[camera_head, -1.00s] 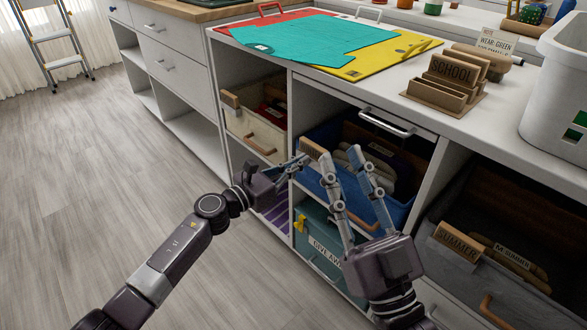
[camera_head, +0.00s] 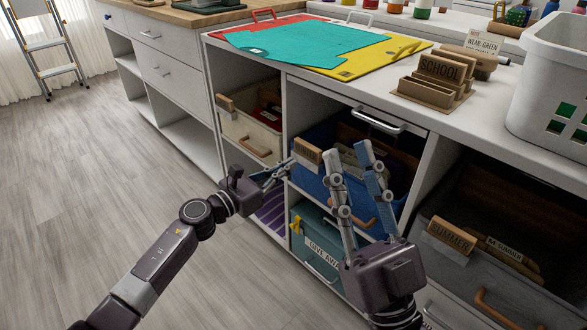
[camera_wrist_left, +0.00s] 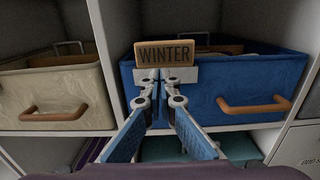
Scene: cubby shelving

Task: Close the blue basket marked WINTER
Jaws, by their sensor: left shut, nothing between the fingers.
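The blue basket (camera_head: 312,184) sits in the middle cubby under the counter, with files inside and a brown handle on its front. Its wooden WINTER tag (camera_wrist_left: 165,53) reads clearly in the left wrist view; it also shows in the head view (camera_head: 307,155). My left gripper (camera_head: 287,164) is shut and empty at the basket's front near its left end. In the left wrist view its fingertips (camera_wrist_left: 160,78) are just below the tag, at the label plate; contact is unclear. My right gripper (camera_head: 349,150) is open and empty, its spread fingers covering part of the basket.
A cream basket (camera_head: 248,134) is in the cubby to the left. A grey SUMMER basket (camera_head: 465,265) is at right. The counter holds coloured mats and a SCHOOL holder (camera_head: 440,75).

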